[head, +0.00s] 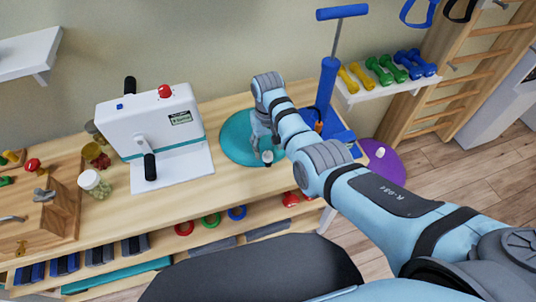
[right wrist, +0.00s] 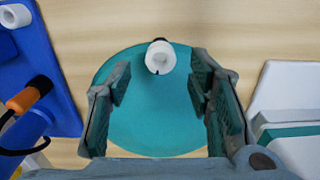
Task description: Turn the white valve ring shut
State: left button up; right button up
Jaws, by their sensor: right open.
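The white valve ring (right wrist: 160,57) stands on a teal round cushion (right wrist: 150,125), with a small dark tab at its top edge in the right wrist view. In the head view the ring (head: 267,157) shows small at the front of the teal cushion (head: 237,150) on the wooden bench. My right gripper (head: 264,135) is above the cushion, pointing down. Its fingers (right wrist: 160,82) are open and apart, and the ring appears between and just beyond the fingertips, not gripped. Whether a fingertip touches the cushion cannot be told. My left gripper is not in view.
A blue pump (head: 326,88) stands close to the right of the gripper. A white machine (head: 155,125) with black handles stands to the left. A purple cushion (head: 380,160) lies lower right. Dumbbells (head: 385,70) sit on a wall shelf. Bare bench top lies before the teal cushion.

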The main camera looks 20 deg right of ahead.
aim_at(268, 152)
notch_tip(268, 152, down, 4)
jog(key=shift+r+b, duration=0.15)
jog(key=shift+b, duration=0.4)
jog(key=shift+r, duration=0.1)
grip_shut()
jog(key=shift+m+p, duration=0.35)
jog(key=shift+m, duration=0.45)
grip_release()
notch_tip(268, 152, up, 12)
